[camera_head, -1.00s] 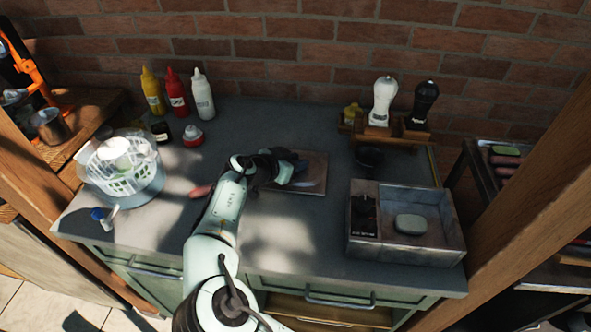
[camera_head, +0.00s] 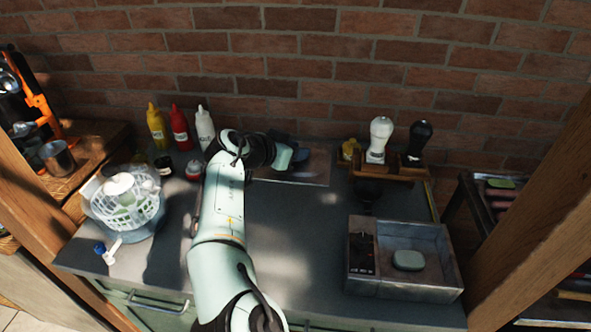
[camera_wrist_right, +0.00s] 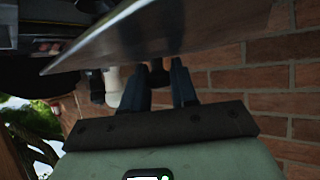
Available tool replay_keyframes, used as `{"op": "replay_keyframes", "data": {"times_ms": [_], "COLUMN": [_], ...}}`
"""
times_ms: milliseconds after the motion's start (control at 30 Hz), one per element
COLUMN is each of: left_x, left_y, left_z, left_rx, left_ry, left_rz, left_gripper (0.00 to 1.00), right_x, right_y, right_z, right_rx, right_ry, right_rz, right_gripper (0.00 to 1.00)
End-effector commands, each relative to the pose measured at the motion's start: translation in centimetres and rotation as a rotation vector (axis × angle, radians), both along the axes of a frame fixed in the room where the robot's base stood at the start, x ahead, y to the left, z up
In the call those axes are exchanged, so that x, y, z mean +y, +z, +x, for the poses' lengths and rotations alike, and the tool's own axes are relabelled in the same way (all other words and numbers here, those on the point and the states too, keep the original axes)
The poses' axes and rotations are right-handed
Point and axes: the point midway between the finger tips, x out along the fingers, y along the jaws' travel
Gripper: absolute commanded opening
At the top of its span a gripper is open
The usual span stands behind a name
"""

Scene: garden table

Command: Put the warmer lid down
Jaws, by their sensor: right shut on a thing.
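The warmer lid (camera_head: 317,168) is a flat grey metal plate, seen at the back middle of the counter near the brick wall. My right gripper (camera_head: 292,156) is over its upper part, shut on it. In the right wrist view the lid (camera_wrist_right: 180,30) is a shiny sheet with a sharp edge across the top, and the dark fingers (camera_wrist_right: 160,88) reach up to it. The grip point itself is hidden. I cannot tell whether the lid touches the counter. My left gripper is not in view.
Sauce bottles (camera_head: 180,128) and a salad spinner (camera_head: 128,205) stand left of my arm. A grey tray box (camera_head: 445,262) with a pale block (camera_head: 408,260) sits at right, below two grinders (camera_head: 380,140). The counter's middle (camera_head: 300,235) is clear.

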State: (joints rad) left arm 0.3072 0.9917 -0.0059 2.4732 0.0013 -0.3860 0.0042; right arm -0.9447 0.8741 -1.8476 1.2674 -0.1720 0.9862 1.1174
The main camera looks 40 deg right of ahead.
Motion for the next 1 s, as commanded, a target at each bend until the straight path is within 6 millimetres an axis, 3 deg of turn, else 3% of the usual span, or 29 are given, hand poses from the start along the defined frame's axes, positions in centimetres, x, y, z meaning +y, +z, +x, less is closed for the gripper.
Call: {"op": "replay_keyframes", "data": {"times_ms": [100,333,633,1000], "left_x": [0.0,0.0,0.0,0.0], "left_y": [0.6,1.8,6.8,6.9], "left_z": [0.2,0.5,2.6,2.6], "left_rx": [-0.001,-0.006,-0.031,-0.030], "left_ry": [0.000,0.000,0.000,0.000], "left_rz": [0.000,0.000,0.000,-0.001], "left_gripper": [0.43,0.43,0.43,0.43], "right_x": [-0.1,0.0,0.0,0.0], "right_y": [2.3,5.0,10.8,10.8], "right_z": [0.0,0.1,0.7,0.7], "right_rx": [-0.003,-0.005,-0.028,-0.028], "right_ry": [-0.001,0.000,0.000,-0.001], "right_rz": [-0.002,-0.002,-0.002,-0.002], "right_gripper": [0.00,0.00,0.00,0.00]}}
